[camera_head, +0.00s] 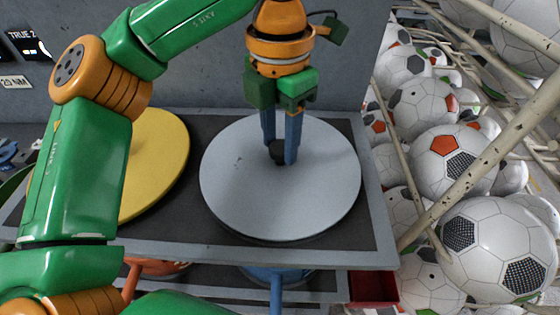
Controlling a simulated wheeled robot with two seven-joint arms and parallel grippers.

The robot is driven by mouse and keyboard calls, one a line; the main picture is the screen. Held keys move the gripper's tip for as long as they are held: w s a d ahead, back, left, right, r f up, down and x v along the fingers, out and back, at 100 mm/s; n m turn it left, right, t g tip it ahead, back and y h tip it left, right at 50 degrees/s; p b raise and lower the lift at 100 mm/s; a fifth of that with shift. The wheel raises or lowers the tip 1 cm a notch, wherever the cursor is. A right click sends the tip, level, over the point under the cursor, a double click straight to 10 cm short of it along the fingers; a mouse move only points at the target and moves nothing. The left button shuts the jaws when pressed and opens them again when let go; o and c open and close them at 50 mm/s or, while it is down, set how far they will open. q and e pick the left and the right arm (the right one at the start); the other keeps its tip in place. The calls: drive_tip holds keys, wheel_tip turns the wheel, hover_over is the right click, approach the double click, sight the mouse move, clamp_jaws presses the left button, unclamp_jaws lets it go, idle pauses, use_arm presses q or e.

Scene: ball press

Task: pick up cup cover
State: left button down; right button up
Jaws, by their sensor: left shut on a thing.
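A round light grey cover (235,190) with a small dark knob (276,151) at its middle lies flat over the dark top of the press table, a little right of centre. My left gripper (280,155) points straight down at its middle. Its two blue fingers are shut on the knob and partly hide it. I cannot tell whether the cover is lifted off the surface. A yellow disc (158,150) lies to the left, partly behind my green left arm. My right gripper is not in view.
The table's grey front edge (250,261) runs below the cover. A blue part (276,276) shows under the table. A rack of white soccer balls (455,160) with metal bars stands close on the right. A grey wall (200,75) stands behind.

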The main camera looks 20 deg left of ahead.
sight(281, 145)
use_arm(q)
drive_tip(key=shift+r, duration=0.1)
drive_tip(key=shift+r, duration=0.3)
wheel_tip(281, 145, up, 3)
drive_tip(key=shift+w+f+p, duration=0.1)
drive_tip(key=shift+p, duration=0.5)
drive_tip(key=s+d+r, duration=0.7)
drive_tip(key=d+r, duration=0.2)
drive_tip(key=d, duration=0.3)
drive_tip(key=shift+r, duration=0.15)
